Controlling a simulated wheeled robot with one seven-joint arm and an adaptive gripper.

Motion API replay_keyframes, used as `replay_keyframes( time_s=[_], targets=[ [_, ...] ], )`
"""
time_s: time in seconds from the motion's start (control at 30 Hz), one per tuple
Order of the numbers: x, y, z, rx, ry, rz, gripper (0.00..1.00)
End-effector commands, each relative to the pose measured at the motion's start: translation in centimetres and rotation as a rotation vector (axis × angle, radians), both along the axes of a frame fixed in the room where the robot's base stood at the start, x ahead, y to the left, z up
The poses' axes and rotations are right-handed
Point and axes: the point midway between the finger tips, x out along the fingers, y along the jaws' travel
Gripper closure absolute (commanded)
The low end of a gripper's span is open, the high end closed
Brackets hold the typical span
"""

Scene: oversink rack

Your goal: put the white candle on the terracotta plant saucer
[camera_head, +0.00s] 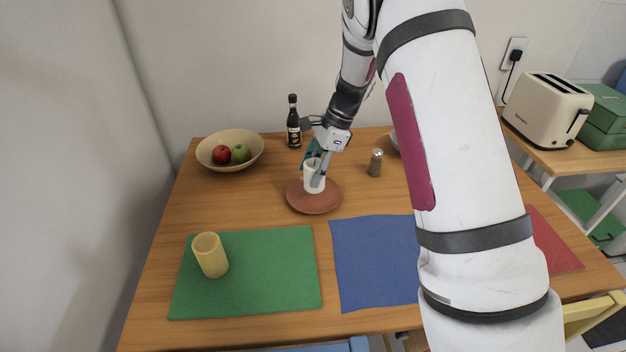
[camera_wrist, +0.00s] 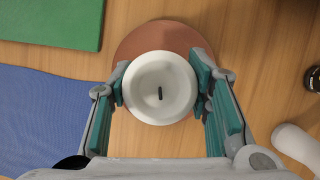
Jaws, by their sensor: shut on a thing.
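The white candle (camera_head: 313,177) is a short upright cylinder. In the wrist view the candle (camera_wrist: 160,88) shows from above, with a dark wick in its middle. My gripper (camera_head: 317,170) is shut on it, with one finger on each side; the wrist view shows my gripper (camera_wrist: 162,92) the same way. The terracotta plant saucer (camera_head: 314,204) lies on the table directly under the candle; the saucer (camera_wrist: 160,32) also shows around it in the wrist view. I cannot tell whether the candle's base touches the saucer.
A bowl (camera_head: 231,165) with red and green fruit, a dark bottle (camera_head: 293,125) and a pepper mill (camera_head: 375,162) stand farther back. Bare wood lies left of the saucer.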

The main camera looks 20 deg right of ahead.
Motion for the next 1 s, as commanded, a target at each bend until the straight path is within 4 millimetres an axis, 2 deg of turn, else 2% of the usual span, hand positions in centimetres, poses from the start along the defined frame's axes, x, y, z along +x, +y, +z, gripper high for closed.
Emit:
replay_keyframes(
  time_s=[0.07,0.3,0.67,0.7,0.77,0.8,1.0],
  targets=[
    [0.7,0.0,-0.2,-0.001,0.000,0.001,0.88],
    [0.6,0.0,-3.5,0.000,0.002,0.001,0.88],
    [0.6,0.0,-3.9,0.000,0.000,0.000,0.88],
    [0.6,0.0,-3.9,0.000,0.000,0.000,0.53],
    [0.6,0.0,-3.9,0.000,0.000,0.001,0.40],
    [0.6,0.0,-3.9,0.000,0.000,0.001,0.35],
    [0.6,0.0,-3.9,0.000,0.000,0.001,0.35]
  ],
)
